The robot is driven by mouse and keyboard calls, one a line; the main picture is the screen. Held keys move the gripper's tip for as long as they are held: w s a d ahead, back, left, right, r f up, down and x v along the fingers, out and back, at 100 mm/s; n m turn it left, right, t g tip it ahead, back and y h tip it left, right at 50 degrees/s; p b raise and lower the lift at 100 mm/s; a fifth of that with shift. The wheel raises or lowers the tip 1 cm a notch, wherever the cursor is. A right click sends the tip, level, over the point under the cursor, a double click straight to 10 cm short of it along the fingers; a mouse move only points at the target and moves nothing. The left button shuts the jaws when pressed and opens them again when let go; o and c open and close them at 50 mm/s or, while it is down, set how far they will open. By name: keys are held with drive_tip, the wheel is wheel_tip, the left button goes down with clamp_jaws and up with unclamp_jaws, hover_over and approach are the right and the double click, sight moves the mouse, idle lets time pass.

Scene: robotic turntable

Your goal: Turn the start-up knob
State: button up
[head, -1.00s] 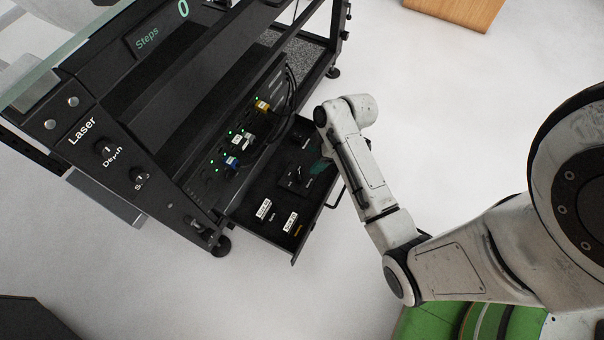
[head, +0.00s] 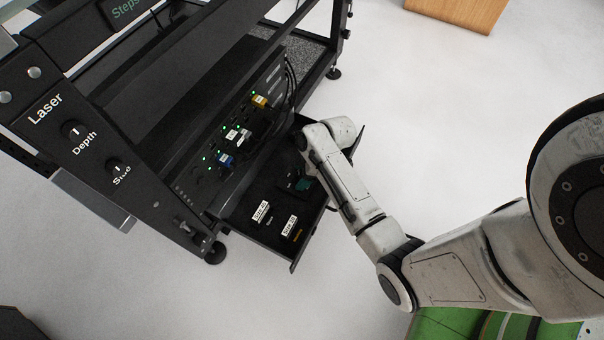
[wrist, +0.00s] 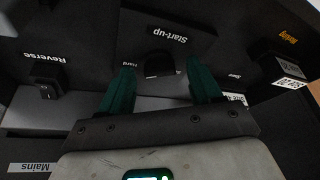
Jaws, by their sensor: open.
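The start-up knob (wrist: 158,64) is a dark rounded knob just below the upside-down "Start-up" label (wrist: 168,35) in the wrist view. Small "Hard" and "Slow"-like markings flank it. My gripper (wrist: 161,72) is open, with one green finger on either side of the knob in the picture. I cannot tell whether the fingers touch it. In the head view my gripper (head: 304,183) shows as a small green patch over the open drawer, partly hidden by my arm. The knob cannot be made out clearly there.
The open black drawer (head: 268,247) holds white size labels (head: 288,226). A "Reverse" switch (wrist: 46,82) lies left of the knob in the wrist view. Plugs and cables (head: 258,101) line the panel behind the drawer.

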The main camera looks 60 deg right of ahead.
drive_tip(key=c, duration=1)
drive_tip(key=shift+c, duration=0.2)
drive_tip(key=shift+r+p, duration=0.15)
drive_tip(key=shift+p, duration=0.2)
drive_tip(key=shift+w+r+n+g+y+p, duration=0.15)
drive_tip(key=shift+n+g+y+p, duration=0.15)
drive_tip(key=shift+n+p, duration=0.65)
drive_tip(key=n+p, duration=0.1)
drive_tip(key=n, duration=0.2)
drive_tip(key=shift+d+g+y, duration=0.1)
drive_tip(key=shift+g+y, duration=0.2)
drive_tip(key=shift+y, duration=0.1)
drive_tip(key=n, duration=0.1)
drive_tip(key=n+g, duration=0.1)
drive_tip(key=n, duration=0.1)
drive_tip(key=shift+w+f+n+y+p, duration=0.15)
drive_tip(key=shift+f+n+y+p, duration=0.05)
drive_tip(key=shift+n+y+p, duration=0.1)
drive_tip(key=shift+w+d+n+g, duration=0.1)
drive_tip(key=shift+n+g, duration=0.7)
drive_tip(key=shift+n, duration=0.75)
